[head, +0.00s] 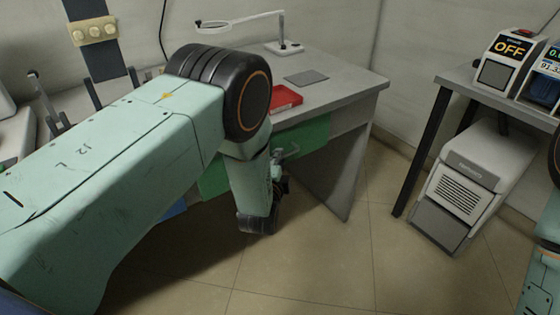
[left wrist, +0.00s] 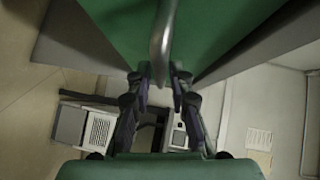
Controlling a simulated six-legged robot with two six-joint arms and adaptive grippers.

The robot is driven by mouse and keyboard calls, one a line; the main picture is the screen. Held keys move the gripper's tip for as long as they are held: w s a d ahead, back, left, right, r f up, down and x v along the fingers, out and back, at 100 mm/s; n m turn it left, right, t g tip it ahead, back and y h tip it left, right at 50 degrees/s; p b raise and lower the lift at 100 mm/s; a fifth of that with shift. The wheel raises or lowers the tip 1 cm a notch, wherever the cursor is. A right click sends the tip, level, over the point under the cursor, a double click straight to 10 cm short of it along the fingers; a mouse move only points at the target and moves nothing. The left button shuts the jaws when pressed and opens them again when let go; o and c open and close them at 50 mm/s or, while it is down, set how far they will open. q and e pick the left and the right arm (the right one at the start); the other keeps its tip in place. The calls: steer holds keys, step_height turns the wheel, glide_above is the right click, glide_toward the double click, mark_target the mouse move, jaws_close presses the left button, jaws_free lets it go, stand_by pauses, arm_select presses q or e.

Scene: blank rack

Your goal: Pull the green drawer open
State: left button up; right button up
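The green drawer (head: 312,137) is under the top of the grey desk, its front partly hidden by my left arm. Its metal handle (head: 291,151) shows just right of my left wrist. In the left wrist view the green front (left wrist: 115,25) fills the top, with the curved metal handle (left wrist: 161,40) standing out from it. My left gripper (left wrist: 160,70) has its two dark fingers apart, with the handle's near end between or just beyond the tips. I see no clear contact. In the head view the left gripper (head: 279,165) is mostly hidden. My right gripper is out of view.
The desk top (head: 345,82) holds a red tray (head: 286,98), a dark grey pad (head: 306,77) and a ring lamp (head: 240,20). A second table with instruments (head: 505,58) stands right, a white machine (head: 460,185) below it. The floor between is clear.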

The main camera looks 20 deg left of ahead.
arm_select(q)
steer(key=shift+w, duration=0.65)
jaws_close()
